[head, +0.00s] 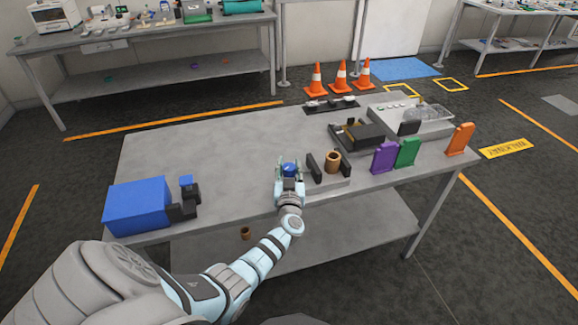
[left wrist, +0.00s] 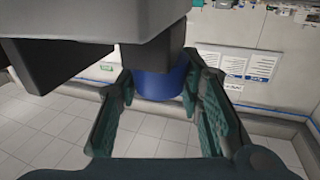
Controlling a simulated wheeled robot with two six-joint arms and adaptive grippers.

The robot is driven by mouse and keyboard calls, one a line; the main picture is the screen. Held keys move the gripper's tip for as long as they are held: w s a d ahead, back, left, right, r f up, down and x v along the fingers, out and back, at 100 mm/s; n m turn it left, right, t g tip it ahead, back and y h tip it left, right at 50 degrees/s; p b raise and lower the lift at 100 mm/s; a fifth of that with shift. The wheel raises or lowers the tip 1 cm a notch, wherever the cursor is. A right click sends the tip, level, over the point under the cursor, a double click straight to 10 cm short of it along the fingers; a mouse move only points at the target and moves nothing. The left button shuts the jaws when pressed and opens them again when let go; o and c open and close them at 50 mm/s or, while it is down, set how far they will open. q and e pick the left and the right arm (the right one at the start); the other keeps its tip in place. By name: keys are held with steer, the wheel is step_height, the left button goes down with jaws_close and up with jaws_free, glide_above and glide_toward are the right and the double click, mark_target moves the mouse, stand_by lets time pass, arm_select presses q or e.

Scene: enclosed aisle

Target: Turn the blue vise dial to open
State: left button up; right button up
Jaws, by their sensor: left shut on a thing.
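The blue vise dial (head: 289,168) sits at the left end of the grey vise (head: 343,183) near the table's front edge. The vise has two dark upright jaws, with a brown cylinder (head: 333,160) standing between them. My left gripper (head: 289,178) is shut on the dial. In the left wrist view the dial (left wrist: 160,86) shows as a blue cylinder between the two green finger pads, below a dark block. Part of the dial is hidden by the fingers in the head view. My right gripper is not in view.
A blue box (head: 138,207) with a dark fixture stands at the table's left end. Purple (head: 384,158), green (head: 407,153) and orange (head: 459,139) upright pieces stand right of the vise. Dark trays lie behind it. The table's (head: 200,150) left middle is clear.

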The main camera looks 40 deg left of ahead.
arm_select(q)
steer(key=shift+d+f+n+g+y, duration=0.1)
steer(key=shift+n+g+y, duration=0.7)
steer(key=shift+y, duration=0.2)
steer(key=shift+f+n+g+y+b, duration=0.1)
steer(key=shift+n+g+y+b, duration=0.2)
steer(key=shift+n+g+y, duration=0.15)
steer(key=n+g+y+b, duration=0.1)
steer(key=n+g+b, duration=0.1)
steer(key=g+b, duration=0.1)
steer(key=n+g+y+b, duration=0.2)
steer(key=g+b, duration=0.1)
steer(key=b, duration=0.2)
steer(key=shift+f+n+g+y, duration=0.15)
steer(key=shift+n+g+y, duration=0.1)
steer(key=shift+n+g, duration=0.1)
steer(key=shift+n+g+b, duration=0.3)
steer(key=shift+g+b, duration=0.2)
steer(key=shift+b, duration=0.4)
steer(key=shift+r, duration=0.2)
steer(key=o, duration=1.2)
steer(key=shift+r, duration=0.2)
